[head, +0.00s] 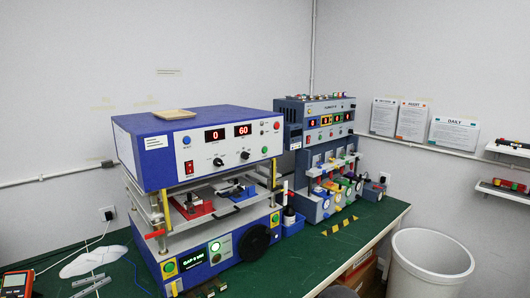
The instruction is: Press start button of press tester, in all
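The press tester is a large blue and white machine (190,140) on the left half of the green table. Its upper panel has red displays (228,133) reading 0 and 60. A green button in a yellow surround (169,267) is on its lower left front. A similar green button (275,218) is on its lower right front. A lit green round button or lamp (214,246) sits between them. The button labels are too small to read. Neither gripper is in view.
A second, grey-blue tester (318,150) with several coloured buttons stands behind to the right. A white bin (432,262) stands right of the table. A multimeter (17,283) and white cables lie at the front left. The green table (320,250) is clear at the front right.

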